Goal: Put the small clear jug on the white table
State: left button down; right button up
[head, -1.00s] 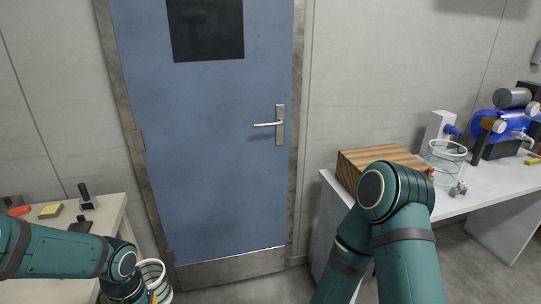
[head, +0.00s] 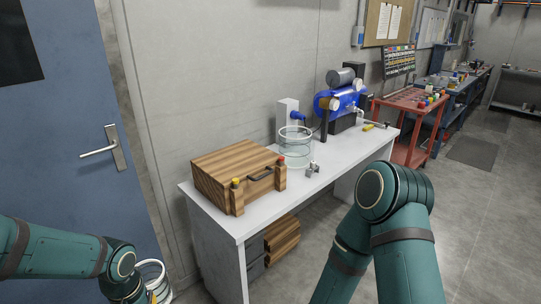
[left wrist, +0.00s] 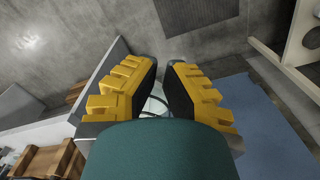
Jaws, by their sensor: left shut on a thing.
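The white table (head: 350,147) stands against the wall in the middle of the head view. My left gripper (head: 150,293) is low at the left of that view, mostly cut off by the bottom edge. It is shut on the small clear jug (head: 151,267), whose round rim shows beside my arm. In the left wrist view the yellow-backed fingers (left wrist: 160,85) have part of the clear jug (left wrist: 154,103) between them; the rest is hidden. The jug is off the table, to its left. My right arm shows at the lower right, but its gripper is out of view.
A wooden case (head: 232,172) fills the table's left end. A large clear jar (head: 295,150), a small metal fitting (head: 312,169) and a blue machine (head: 340,102) stand farther right. The front right strip of the tabletop is bare. A red bench (head: 410,112) stands beyond.

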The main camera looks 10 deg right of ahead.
aim_at(361, 143)
jog(key=i+l+z, duration=0.5)
jog(key=l+z, duration=0.15)
jog(key=i+l+z, duration=0.2)
jog(key=i+l, duration=0.15)
jog(key=i+l+z, duration=0.25)
jog(key=i, duration=0.25)
jog(key=i+l, duration=0.2)
jog(key=i, duration=0.3)
jog(key=i+l+z, duration=0.1)
jog(key=i+l, duration=0.15)
jog(key=i, duration=0.3)
jog(key=i+l, duration=0.15)
jog(key=i, duration=0.35)
jog(key=i+l+z, duration=0.1)
jog(key=i, duration=0.45)
